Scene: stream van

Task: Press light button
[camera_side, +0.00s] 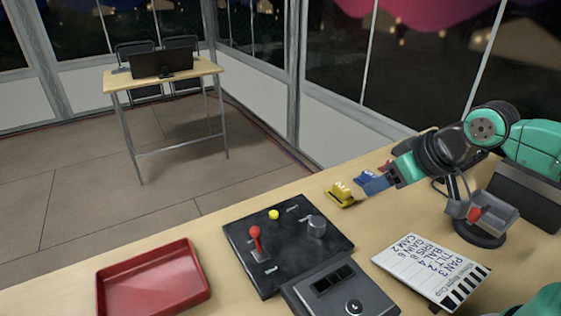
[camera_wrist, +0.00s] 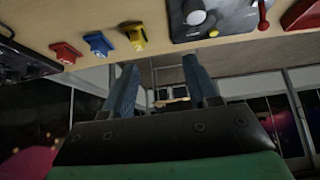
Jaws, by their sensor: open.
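A black control panel (camera_side: 288,262) lies on the wooden table in the side view. It carries a small yellow round button (camera_side: 274,214), a red-knobbed lever (camera_side: 255,238) and a grey knob (camera_side: 316,226). Its small labels are too blurred to read. In the wrist view the panel's yellow button (camera_wrist: 213,32), grey knob (camera_wrist: 195,15) and lever (camera_wrist: 263,22) show at the top edge. My gripper (camera_side: 374,183) is in the air to the right of the panel, apart from the button. Its two blue fingers (camera_wrist: 160,62) are spread with nothing between them.
Yellow (camera_side: 341,195), blue and red numbered blocks stand near my gripper; the blue (camera_wrist: 98,43) and red (camera_wrist: 65,52) ones show in the wrist view. A grey box (camera_side: 340,288) with a round button, a clapper-like card (camera_side: 432,268) and a red tray (camera_side: 203,280) also lie on the table.

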